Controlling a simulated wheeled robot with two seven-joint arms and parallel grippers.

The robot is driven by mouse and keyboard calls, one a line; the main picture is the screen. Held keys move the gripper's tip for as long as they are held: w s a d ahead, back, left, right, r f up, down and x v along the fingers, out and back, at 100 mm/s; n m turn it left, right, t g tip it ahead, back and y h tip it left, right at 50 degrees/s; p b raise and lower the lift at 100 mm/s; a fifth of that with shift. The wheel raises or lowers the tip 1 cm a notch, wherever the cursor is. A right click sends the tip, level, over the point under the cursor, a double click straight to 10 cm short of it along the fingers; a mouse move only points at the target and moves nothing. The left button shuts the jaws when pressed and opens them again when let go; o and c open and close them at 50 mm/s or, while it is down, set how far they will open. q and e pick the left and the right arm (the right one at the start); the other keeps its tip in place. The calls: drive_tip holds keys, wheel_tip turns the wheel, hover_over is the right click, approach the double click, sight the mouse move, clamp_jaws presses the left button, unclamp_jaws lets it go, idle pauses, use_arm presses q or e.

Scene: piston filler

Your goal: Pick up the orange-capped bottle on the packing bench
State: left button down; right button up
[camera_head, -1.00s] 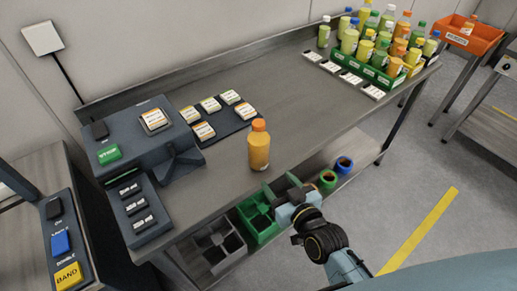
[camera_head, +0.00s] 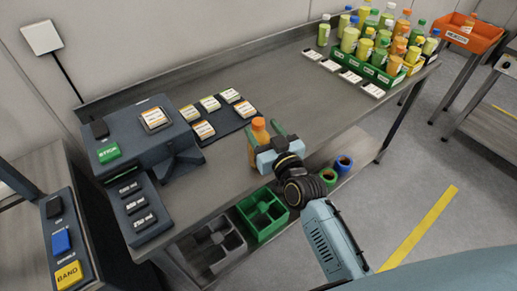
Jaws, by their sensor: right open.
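The orange-capped bottle (camera_head: 259,126) stands upright on the packing bench (camera_head: 300,115), near its front edge. Its cap and upper part show; its lower body is mostly hidden behind my right gripper. Whether the fingers touch the bottle I cannot tell. My left gripper is not in view.
A label machine with a green button (camera_head: 109,153) stands left on the bench, beside a dark pad of labels (camera_head: 232,125). A green crate (camera_head: 372,72) of several bottles is at the far right. Green and grey divided crates (camera_head: 262,218) sit below the front edge.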

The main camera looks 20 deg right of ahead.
sight(255, 122)
drive_tip(key=w, duration=0.2)
drive_tip(key=w+a, duration=0.1)
drive_tip(key=w, duration=0.1)
drive_tip(key=shift+c, duration=0.4)
clamp_jaws()
drive_tip(key=shift+r, duration=0.1)
